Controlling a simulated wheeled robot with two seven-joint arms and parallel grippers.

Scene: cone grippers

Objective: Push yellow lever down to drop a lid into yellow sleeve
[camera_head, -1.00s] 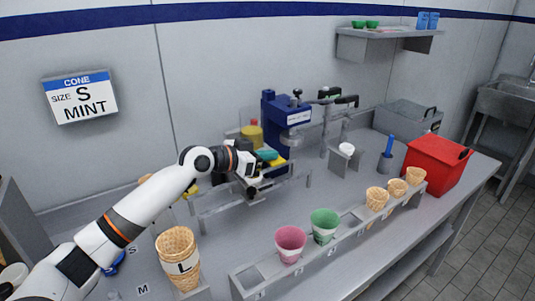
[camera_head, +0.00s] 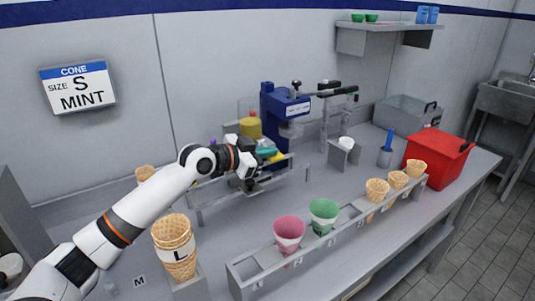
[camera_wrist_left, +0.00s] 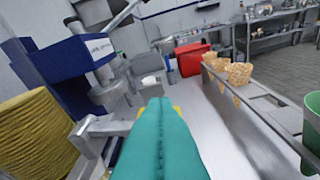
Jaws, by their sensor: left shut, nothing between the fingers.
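My left gripper (camera_head: 266,153) is shut and empty, with its teal fingers pressed together. It is at the rail in front of the dark blue machine. A yellow piece (camera_head: 276,157), probably the lever, shows right beside the fingertips. In the left wrist view the teal fingers (camera_wrist_left: 158,112) fill the lower middle and cover most of the yellow behind them, so contact cannot be told. A yellow ribbed column (camera_head: 250,128), perhaps the sleeve, stands behind the gripper. It also shows large at the left of the wrist view (camera_wrist_left: 32,130). No loose lid can be made out.
The blue machine (camera_head: 283,110) stands close behind the gripper. In front, a rail (camera_head: 330,236) holds pink (camera_head: 289,231) and green (camera_head: 323,212) cups and several cones. A red box (camera_head: 436,160) is at right. Stacked cones (camera_head: 173,240) stand near my left arm.

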